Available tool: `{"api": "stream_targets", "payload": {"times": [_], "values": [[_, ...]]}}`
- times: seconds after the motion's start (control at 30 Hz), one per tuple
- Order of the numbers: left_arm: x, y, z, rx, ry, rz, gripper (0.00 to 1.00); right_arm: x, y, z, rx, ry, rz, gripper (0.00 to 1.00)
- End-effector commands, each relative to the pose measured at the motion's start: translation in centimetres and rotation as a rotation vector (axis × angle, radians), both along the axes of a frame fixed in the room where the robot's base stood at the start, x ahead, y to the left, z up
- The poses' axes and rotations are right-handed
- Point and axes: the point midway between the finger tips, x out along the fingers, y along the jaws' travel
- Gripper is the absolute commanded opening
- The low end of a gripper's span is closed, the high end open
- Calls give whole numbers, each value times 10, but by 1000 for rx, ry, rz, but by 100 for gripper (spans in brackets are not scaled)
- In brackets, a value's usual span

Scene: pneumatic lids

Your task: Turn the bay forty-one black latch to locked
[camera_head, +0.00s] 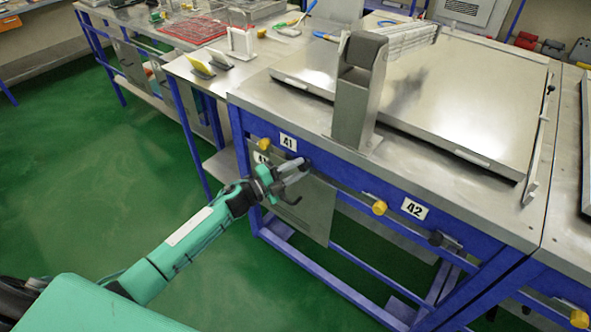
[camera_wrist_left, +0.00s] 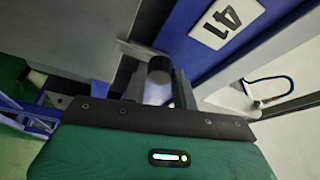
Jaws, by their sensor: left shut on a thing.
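The bay forty-one black latch (camera_head: 305,164) is on the blue front rail, to the right of the white 41 label (camera_head: 288,142). My left gripper (camera_head: 294,178) reaches it from the lower left and is shut on it. In the left wrist view the round dark end of the latch (camera_wrist_left: 159,69) sits between the two fingers, and the 41 label (camera_wrist_left: 228,22) is to its upper right. The fingers partly hide the latch, so I cannot tell its exact turn. My right gripper is in neither view.
A yellow knob (camera_head: 264,144) is left of the 41 label. Bay 42, with its label (camera_head: 414,208), yellow knob (camera_head: 379,208) and black latch (camera_head: 445,241), is to the right. A grey panel (camera_head: 300,209) hangs below the rail. The green floor (camera_head: 80,190) to the left is clear.

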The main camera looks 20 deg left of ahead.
Motion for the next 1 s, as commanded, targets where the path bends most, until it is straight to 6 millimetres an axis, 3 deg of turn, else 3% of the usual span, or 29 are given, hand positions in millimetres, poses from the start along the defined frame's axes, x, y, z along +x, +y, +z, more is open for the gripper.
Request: {"api": "stream_targets", "payload": {"times": [0.07, 0.1, 0.2, 0.63, 1.0], "values": [[-1, 0, -1, 2, 0, -1, 5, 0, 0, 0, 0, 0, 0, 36], [-1, -1, -1, 2, 0, -1, 32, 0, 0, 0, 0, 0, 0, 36], [-1, 0, -1, 1, 1, -1, 49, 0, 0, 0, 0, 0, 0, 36], [-9, 8, -3, 0, 2, 1, 49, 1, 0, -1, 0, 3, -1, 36], [-65, 57, -13, 2, 4, 0, 49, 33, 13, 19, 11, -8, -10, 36]]}}
